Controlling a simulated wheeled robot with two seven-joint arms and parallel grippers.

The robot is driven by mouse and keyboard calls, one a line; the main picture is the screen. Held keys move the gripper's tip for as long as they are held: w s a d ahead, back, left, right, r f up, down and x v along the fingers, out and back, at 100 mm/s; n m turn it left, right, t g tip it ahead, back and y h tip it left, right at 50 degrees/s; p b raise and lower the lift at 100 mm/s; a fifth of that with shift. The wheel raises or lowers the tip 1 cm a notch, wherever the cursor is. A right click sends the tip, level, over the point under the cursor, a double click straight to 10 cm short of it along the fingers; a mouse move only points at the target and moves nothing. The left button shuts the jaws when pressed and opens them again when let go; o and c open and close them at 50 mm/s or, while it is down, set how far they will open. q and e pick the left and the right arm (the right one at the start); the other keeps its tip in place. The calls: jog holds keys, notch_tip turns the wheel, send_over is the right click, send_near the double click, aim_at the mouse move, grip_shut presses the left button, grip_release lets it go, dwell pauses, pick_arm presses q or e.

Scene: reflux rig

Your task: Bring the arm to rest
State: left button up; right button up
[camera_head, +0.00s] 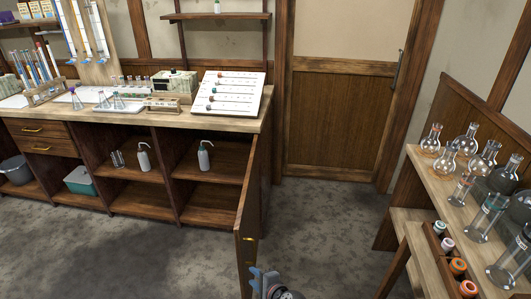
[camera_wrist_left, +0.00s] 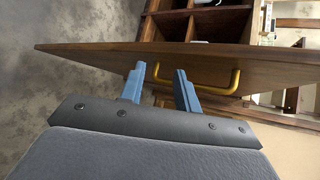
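My left gripper (camera_head: 264,278) shows at the bottom of the head view, below the open wooden cabinet door (camera_head: 249,205). In the left wrist view its two blue fingers (camera_wrist_left: 160,78) stand apart with a gap between them, and they hold nothing that I can see. The door (camera_wrist_left: 110,52) spans that view just beyond the fingers. Its yellow handle (camera_wrist_left: 215,91) lies close by, partly behind the right-hand finger; whether they touch I cannot tell. My right gripper is in neither view.
The open cabinet holds grey wash bottles (camera_head: 205,156). The counter (camera_head: 226,123) above carries racks, flasks and a sloped white board (camera_head: 228,96). A wooden bench (camera_head: 435,180) with glass flasks stands at the right. The grey floor (camera_head: 330,230) between them is clear.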

pick_arm(q)
jog(key=s+a+r+n+g+h, duration=0.2)
jog(key=s+r+n+h, duration=0.15)
jog(key=s, duration=0.25)
jog(key=s+a+r+n+g+h+p, duration=0.1)
jog(key=s+a+r+n+g+h, duration=0.1)
jog(key=s+n+h, duration=0.3)
jog(key=s+a+r+n+g+h, duration=0.2)
jog(key=s+r+n, duration=0.1)
jog(key=s, duration=0.4)
jog(key=s+a+f+g, duration=0.1)
jog(key=s+a, duration=0.1)
jog(key=s, duration=0.4)
jog(key=s+a+f+g+p, duration=0.1)
jog(key=s+a+f, duration=0.1)
jog(key=s, duration=0.4)
jog(key=shift+a, duration=0.3)
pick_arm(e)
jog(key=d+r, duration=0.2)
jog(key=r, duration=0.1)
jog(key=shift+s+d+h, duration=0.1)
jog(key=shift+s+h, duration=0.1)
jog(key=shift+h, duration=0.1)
pick_arm(q)
jog(key=shift+s+a+n+y, duration=0.1)
jog(key=shift+a+n+y, duration=0.05)
jog(key=shift+n+y, duration=0.1)
